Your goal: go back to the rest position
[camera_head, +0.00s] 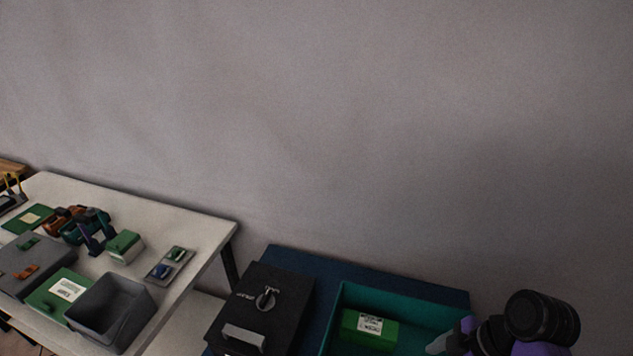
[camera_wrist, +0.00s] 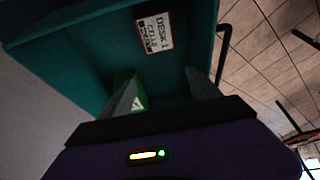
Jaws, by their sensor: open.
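My gripper (camera_head: 445,342) is at the lower right of the head view, beside the right part of a teal bin (camera_head: 400,297). In the wrist view my gripper (camera_wrist: 163,88) has its two grey fingers apart, with nothing clearly held between them. The teal bin also shows there (camera_wrist: 90,50), with a white label reading "DESK 1" (camera_wrist: 154,34). A green box with a white label (camera_head: 369,330) lies inside the bin in the head view. A bit of green (camera_wrist: 138,98) shows by the left finger in the wrist view.
A black box with a knob and a grey handle (camera_head: 262,300) stands left of the bin on a dark blue surface (camera_head: 320,258). Farther left, a white table (camera_head: 190,212) carries a grey open bin (camera_head: 112,308), green boxes and several small parts. A plain wall rises behind.

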